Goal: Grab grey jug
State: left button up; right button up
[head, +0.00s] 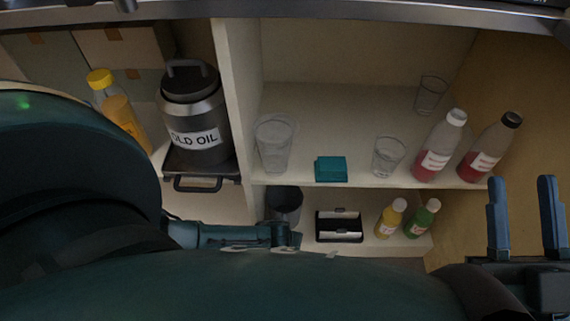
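A grey jug-like can (196,115) with a dark lid, a top handle and a white label reading "OLD OIL" stands upright in the left compartment, on a dark tray (205,170) with a handle at its front. My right gripper (525,190) is at the far right, its two blue fingers apart and empty, well away from the can. My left gripper (283,236) shows only in part at the lower middle, below and right of the can and close to a dark grey cup (285,204). Its fingers are not clear to see.
A shelf divider (236,90) stands just right of the can. A yellow-capped bottle (122,115) stands left of it. The right shelf holds clear glasses (273,145), a teal box (330,168) and red bottles (440,150). Small bottles (391,217) and a black case (339,226) are below.

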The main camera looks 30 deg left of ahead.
pick_arm(q)
grip_shut()
jog(key=shift+r, duration=0.15)
pick_arm(e)
jog(key=shift+d, duration=0.1)
